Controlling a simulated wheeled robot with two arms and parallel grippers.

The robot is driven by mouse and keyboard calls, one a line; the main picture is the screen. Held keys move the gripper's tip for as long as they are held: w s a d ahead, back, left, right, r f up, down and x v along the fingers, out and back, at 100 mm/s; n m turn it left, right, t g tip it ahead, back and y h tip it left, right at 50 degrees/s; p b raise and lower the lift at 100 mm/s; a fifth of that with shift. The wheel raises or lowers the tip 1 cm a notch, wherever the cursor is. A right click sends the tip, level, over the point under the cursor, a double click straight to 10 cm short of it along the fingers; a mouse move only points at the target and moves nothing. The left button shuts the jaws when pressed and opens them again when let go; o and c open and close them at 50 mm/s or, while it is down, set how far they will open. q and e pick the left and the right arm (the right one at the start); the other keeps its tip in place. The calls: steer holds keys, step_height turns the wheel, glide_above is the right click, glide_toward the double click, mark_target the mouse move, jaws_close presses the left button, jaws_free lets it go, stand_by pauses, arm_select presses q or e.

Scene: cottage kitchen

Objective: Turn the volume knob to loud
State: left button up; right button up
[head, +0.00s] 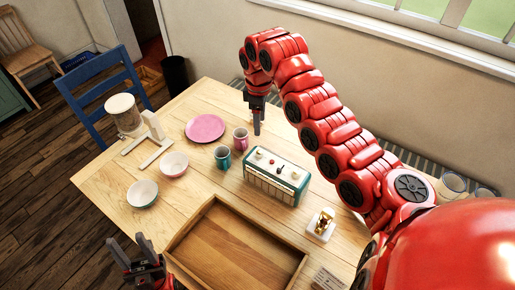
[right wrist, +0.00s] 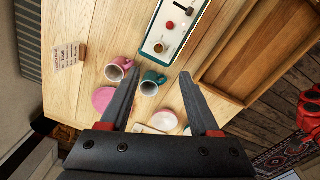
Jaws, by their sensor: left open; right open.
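A teal and cream radio (head: 272,181) stands on the wooden table. Its top panel carries a round knob near each end, the left knob (head: 260,153) and the right knob (head: 295,175), with a red button and a black lever between. I cannot read which is the volume knob. In the right wrist view, one brass-topped knob (right wrist: 159,47) shows beyond the fingertips. My right gripper (head: 257,131) is open and empty above the table behind the radio, apart from it; its spread fingers (right wrist: 160,76) fill the wrist view. My left gripper (head: 128,243) is open and empty at the front left.
A wooden tray (head: 232,247) lies in front of the radio. Two mugs, pink (head: 241,138) and teal (head: 222,157), stand left of it, near a pink plate (head: 205,128) and two bowls (head: 142,194). A small white stand with a golden item (head: 320,225) sits at right.

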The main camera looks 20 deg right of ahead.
mark_target(259, 152)
steer(key=f+p, duration=0.1)
steer(key=f, duration=0.4)
steer(key=f+p, duration=0.1)
steer(key=f, duration=0.3)
steer(key=w+f+p, duration=0.1)
steer(key=f+p, duration=0.1)
steer(key=f, duration=0.3)
steer(key=shift+d+f, duration=0.15)
steer(key=shift+f, duration=0.2)
jaws_close()
